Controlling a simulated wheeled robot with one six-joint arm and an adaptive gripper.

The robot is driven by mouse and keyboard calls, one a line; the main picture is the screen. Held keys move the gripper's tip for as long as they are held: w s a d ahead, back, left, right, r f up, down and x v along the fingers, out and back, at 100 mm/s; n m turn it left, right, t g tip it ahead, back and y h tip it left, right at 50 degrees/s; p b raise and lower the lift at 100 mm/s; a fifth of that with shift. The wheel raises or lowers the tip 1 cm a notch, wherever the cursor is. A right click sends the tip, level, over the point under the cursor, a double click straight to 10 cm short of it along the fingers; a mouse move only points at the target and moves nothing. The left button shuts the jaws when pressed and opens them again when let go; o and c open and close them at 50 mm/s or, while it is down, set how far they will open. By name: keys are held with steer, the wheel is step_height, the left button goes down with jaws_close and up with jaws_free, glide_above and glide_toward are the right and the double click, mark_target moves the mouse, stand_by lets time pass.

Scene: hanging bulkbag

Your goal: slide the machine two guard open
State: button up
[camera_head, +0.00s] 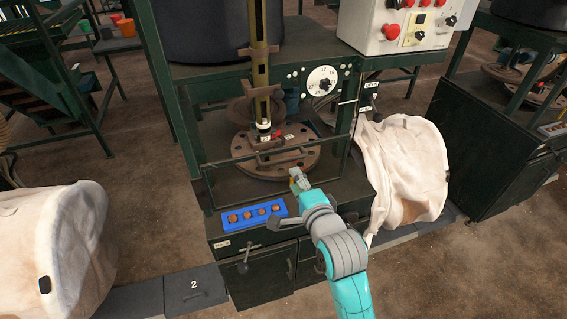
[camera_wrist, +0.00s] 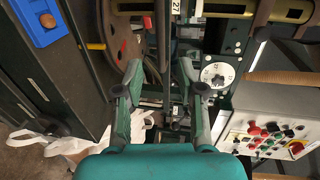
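The machine's guard (camera_head: 235,160) appears as a thin dark green frame across the front of the work bay, standing before the round turntable. I see no clear gap at its side that shows it open. My gripper (camera_head: 299,184) is at the lower front of the bay, near the guard's lower right part. In the wrist view my gripper (camera_wrist: 160,70) has its two fingers spread apart. A dark bar lies between them in the picture; I cannot tell whether they touch it. Nothing is visibly held.
A blue tray (camera_head: 272,216) with several round brown pieces lies left of my gripper. White bulk bags hang at right (camera_head: 408,170) and lower left (camera_head: 65,250). A control box (camera_head: 385,28) with a red button stands above. A floor plate (camera_head: 194,290) is marked 2.

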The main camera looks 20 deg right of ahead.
mark_target(284, 159)
steer(key=w, duration=0.3)
steer(key=w+f, duration=0.1)
steer(key=w, duration=0.3)
steer(key=w+f, duration=0.1)
steer(key=w, duration=0.2)
steer(key=shift+w, duration=0.35)
jaws_close()
